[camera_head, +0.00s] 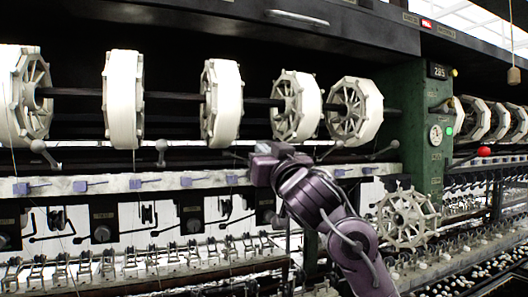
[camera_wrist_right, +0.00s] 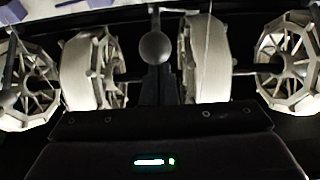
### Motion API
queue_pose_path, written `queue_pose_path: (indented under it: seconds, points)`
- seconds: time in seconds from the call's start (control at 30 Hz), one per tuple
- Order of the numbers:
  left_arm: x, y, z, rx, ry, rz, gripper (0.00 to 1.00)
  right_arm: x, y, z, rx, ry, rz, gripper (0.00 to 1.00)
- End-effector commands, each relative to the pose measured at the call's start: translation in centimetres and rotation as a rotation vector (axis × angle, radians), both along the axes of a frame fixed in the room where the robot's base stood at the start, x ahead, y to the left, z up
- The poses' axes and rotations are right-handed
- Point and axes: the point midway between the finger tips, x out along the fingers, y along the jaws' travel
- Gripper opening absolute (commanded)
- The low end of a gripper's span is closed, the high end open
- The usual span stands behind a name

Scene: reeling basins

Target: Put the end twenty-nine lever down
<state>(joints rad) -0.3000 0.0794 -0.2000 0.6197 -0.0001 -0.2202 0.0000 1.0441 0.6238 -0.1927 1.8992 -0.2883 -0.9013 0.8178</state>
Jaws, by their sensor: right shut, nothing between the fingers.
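Several ball-ended levers stand along the pale rail below the reels. In the head view one is at the far left (camera_head: 38,147), one left of the middle (camera_head: 161,147), and one at the right (camera_head: 394,145). I cannot read which is number twenty-nine. My right gripper (camera_head: 262,162) is at the rail, below the gap between two reels, and is shut and empty. In the right wrist view a grey ball knob (camera_wrist_right: 155,47) on a stem is straight ahead of the gripper. I cannot tell whether they touch. My left gripper is out of view.
White reels (camera_head: 222,103) hang in a row above the rail (camera_head: 110,184). A green post (camera_head: 420,120) with a "285" display and a red-knobbed lever (camera_head: 484,151) are at the right. A loose reel (camera_head: 406,217) sits lower right. Thread guides line the front.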

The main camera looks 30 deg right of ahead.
Motion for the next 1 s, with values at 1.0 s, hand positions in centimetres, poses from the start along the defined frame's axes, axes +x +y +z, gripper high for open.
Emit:
queue_pose_path:
  seconds: [1.0]
  points:
    - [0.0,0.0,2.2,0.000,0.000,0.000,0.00,-9.8,0.6,-1.8,0.001,0.000,0.003,0.00]
